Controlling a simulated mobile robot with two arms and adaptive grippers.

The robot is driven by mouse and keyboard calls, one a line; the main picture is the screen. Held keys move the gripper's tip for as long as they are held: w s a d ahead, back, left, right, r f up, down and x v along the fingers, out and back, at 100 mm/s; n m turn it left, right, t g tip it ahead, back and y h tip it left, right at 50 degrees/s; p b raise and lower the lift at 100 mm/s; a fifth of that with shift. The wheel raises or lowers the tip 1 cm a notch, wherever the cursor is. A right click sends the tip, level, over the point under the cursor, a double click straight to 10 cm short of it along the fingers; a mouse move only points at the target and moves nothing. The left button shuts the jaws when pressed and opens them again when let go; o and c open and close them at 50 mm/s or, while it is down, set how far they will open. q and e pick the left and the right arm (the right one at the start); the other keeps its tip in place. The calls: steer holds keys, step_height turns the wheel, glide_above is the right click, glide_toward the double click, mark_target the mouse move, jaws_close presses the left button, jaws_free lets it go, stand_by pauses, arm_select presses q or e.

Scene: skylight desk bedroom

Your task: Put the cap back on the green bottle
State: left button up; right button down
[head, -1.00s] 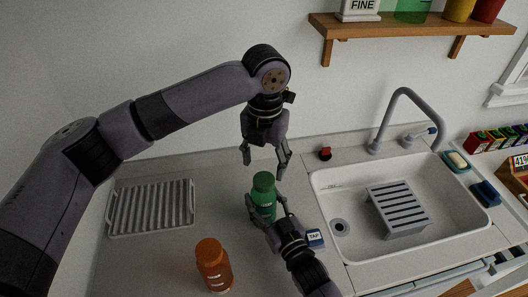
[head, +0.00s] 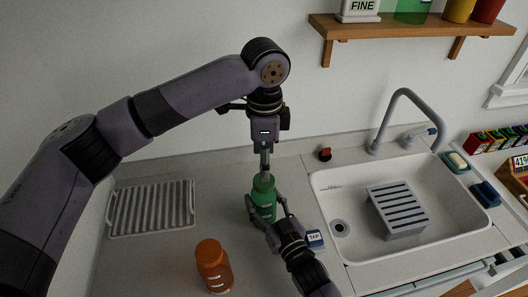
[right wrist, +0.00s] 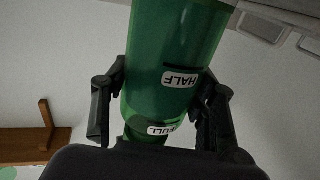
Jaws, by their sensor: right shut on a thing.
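The green bottle (head: 262,208) stands upright on the counter left of the sink. A green top, apparently its cap (head: 263,182), shows at its upper end; I cannot tell how firmly it sits. My right gripper (head: 268,217) is shut around the bottle's body from the front right. In the right wrist view the bottle (right wrist: 170,60) lies between the two fingers, with HALF and FULL labels. My left gripper (head: 265,163) points down directly over the bottle, its fingertips at or just above the top. It is seen edge-on, so its opening is hidden.
An orange bottle (head: 213,266) stands at the front left. A ribbed drying tray (head: 112,225) lies at the left. The sink (head: 335,185) holds a grey rack (head: 398,210). A small red item (head: 325,153) is behind.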

arm_select(q)
steer(key=n, duration=0.6)
steer(key=shift+r, duration=0.15)
arm_select(e)
steer(key=shift+f, duration=0.1)
arm_select(q)
steer(key=n, duration=0.5)
steer(key=shift+r+n, duration=0.2)
steer(key=shift+n, duration=0.1)
steer(key=n, duration=0.5)
steer(key=shift+r+n, duration=0.15)
steer(key=shift+n, duration=0.25)
steer(key=n, duration=0.7)
steer(key=shift+r, duration=0.15)
steer(key=shift+f, duration=4)
